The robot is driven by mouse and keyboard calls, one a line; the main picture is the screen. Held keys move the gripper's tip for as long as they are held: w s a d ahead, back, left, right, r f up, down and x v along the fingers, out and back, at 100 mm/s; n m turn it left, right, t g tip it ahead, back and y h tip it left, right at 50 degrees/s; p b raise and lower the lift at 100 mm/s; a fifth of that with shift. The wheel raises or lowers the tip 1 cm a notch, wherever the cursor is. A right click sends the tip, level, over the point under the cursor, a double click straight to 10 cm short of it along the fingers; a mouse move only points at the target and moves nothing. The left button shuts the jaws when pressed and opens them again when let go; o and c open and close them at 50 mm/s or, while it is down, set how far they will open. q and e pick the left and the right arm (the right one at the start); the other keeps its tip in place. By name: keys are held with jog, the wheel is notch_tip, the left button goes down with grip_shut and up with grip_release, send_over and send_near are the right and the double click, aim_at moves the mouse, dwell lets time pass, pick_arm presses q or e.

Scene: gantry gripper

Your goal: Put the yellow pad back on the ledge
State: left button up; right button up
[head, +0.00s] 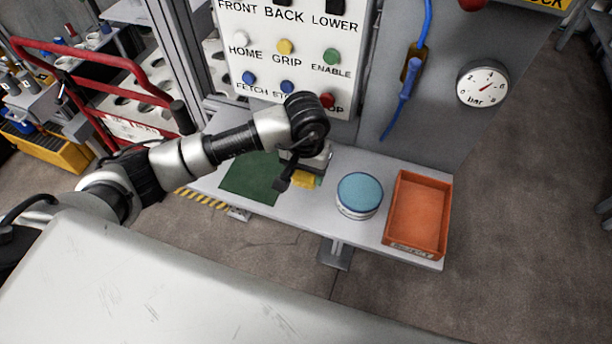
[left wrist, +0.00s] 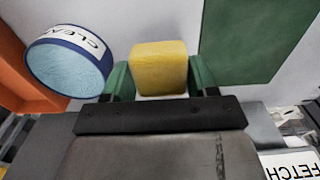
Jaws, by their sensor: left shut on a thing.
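The yellow pad (head: 306,181) is a small block between the fingers of my left gripper (head: 299,180), over the grey ledge (head: 298,209). In the left wrist view the yellow pad (left wrist: 160,66) sits between the green fingertips, which are shut on its sides. The ledge surface (left wrist: 125,14) shows behind it. I cannot tell whether the pad touches the ledge or hangs just above it. My wrist hides part of the pad in the head view. My right gripper is not in view.
A green mat (head: 252,177) lies left of the pad. A round blue-topped tin (head: 359,194) and an orange tray (head: 418,214) stand to the right on the ledge. A button panel (head: 310,60) rises behind. A blue tool (head: 402,98) hangs beside a gauge (head: 484,84).

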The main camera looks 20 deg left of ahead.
aim_at(306, 181)
pick_arm(q)
notch_tip(306, 181, down, 4)
jog(key=shift+r+p, duration=0.25)
jog(key=shift+p, duration=0.3)
jog(key=shift+f, duration=0.2)
jog(key=shift+f+b, duration=0.2)
jog(key=shift+b, duration=0.1)
jog(key=o, duration=0.9)
jog(key=shift+r, duration=0.1)
jog(key=shift+r, duration=0.1)
